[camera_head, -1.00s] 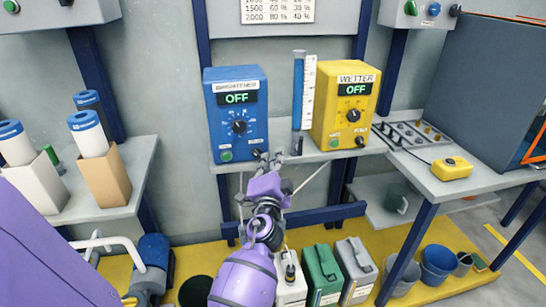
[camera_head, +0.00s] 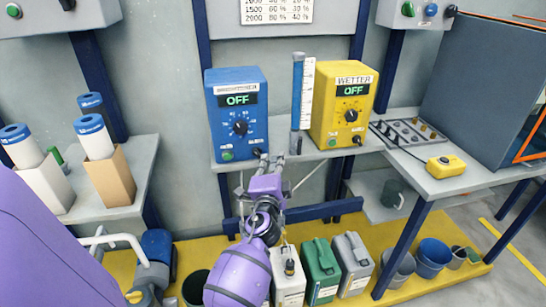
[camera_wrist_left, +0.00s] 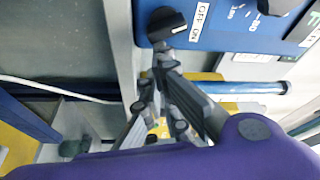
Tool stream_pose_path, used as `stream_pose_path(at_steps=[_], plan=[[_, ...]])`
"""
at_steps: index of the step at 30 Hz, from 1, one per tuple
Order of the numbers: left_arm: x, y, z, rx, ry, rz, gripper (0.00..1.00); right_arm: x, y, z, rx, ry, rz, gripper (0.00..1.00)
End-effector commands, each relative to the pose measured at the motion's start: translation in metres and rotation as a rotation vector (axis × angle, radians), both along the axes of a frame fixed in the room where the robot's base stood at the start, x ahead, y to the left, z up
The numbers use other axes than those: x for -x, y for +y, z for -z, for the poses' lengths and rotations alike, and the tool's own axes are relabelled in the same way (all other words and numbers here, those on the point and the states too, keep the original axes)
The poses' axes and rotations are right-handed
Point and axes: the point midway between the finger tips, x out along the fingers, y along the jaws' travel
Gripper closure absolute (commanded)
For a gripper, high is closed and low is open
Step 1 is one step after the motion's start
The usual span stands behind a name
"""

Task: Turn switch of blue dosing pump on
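The blue dosing pump (camera_head: 237,112) stands on the shelf, and its display reads OFF. Its black switch (camera_head: 257,153) is at the lower right of the front panel, beside a green button. In the left wrist view the switch (camera_wrist_left: 166,22) shows a white mark next to an OFF/ON label (camera_wrist_left: 199,22). My left gripper (camera_head: 271,160) is just below and in front of the switch. Its fingertips (camera_wrist_left: 162,56) are together and appear empty, close under the switch; whether they touch it I cannot tell. My right gripper is not in view.
A yellow wetter pump (camera_head: 343,104), also reading OFF, stands to the right, with a blue tube and scale (camera_head: 299,92) between the pumps. A yellow pendant (camera_head: 446,167) lies on the right bench.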

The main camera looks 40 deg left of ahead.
Motion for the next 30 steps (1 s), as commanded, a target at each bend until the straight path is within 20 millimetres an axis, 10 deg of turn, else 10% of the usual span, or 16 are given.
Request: stream_pose_path(at_steps=[30], plan=[[0.004,0.005,0.012,-0.269,0.312,-0.002,1.00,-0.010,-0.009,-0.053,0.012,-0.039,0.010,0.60]])
